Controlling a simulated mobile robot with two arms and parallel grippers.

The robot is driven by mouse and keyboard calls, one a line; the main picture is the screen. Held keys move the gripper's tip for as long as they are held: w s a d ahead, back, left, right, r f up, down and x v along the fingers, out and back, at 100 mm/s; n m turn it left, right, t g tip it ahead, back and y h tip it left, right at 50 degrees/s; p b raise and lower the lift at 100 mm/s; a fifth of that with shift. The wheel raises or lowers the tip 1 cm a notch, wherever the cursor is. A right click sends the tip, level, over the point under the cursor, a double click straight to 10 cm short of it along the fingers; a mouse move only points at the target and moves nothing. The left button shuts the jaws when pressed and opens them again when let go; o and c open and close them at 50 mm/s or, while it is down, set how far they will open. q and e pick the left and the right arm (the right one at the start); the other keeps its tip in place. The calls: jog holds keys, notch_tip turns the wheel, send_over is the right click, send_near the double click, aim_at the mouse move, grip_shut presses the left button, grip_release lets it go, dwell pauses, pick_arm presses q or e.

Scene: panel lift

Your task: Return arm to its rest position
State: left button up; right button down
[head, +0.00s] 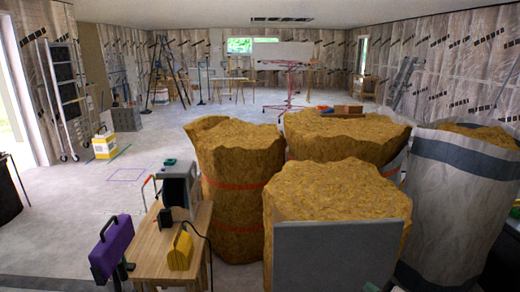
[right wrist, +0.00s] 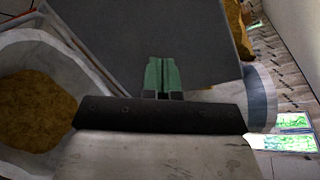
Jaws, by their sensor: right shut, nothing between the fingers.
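My right gripper (right wrist: 161,75) shows in the right wrist view as two green fingers side by side, shut and empty. A flat dark grey panel (right wrist: 180,35) lies beyond the fingertips. I cannot tell whether they touch it. In the head view only a small bit of the right gripper (head: 371,287) shows at the bottom edge, in front of the grey panel (head: 335,255). The panel stands upright against a bale of yellow-brown insulation (head: 335,190). The rest of the right arm is out of the head view. My left gripper is not in view.
More wrapped insulation bales (head: 235,150) crowd the middle and right, one in a pale wrapper (head: 450,190). A small wooden table (head: 150,245) with tool cases stands at lower left. A red panel lift (head: 290,85) stands far back. Floor (head: 90,200) at left is mostly clear.

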jog(key=s+a+f+n+g, duration=0.3)
jog(key=s+n, duration=0.4)
jog(key=s+a+f+n+g, duration=0.3)
jog(key=s+a+n, duration=0.1)
jog(key=s+n, duration=0.25)
jog(key=s+a+n+g+h, duration=0.25)
jog(key=s+n+g, duration=0.25)
jog(key=s+n, duration=1)
jog(key=s+f+m+g+b, duration=0.1)
jog(key=s+f+b, duration=0.1)
jog(key=f, duration=1.3)
jog(key=s+f+m+b, duration=0.1)
jog(key=s+f+m, duration=0.1)
jog(key=f, duration=1.3)
jog(key=s+d+f+g+b, duration=0.1)
jog(key=s+d+f+b, duration=0.1)
jog(key=s+f, duration=1.4)
jog(key=shift+d+f+n+h+b, duration=0.4)
jog(key=shift+d+f, duration=0.3)
jog(key=shift+f, duration=0.2)
jog(key=shift+s, duration=0.15)
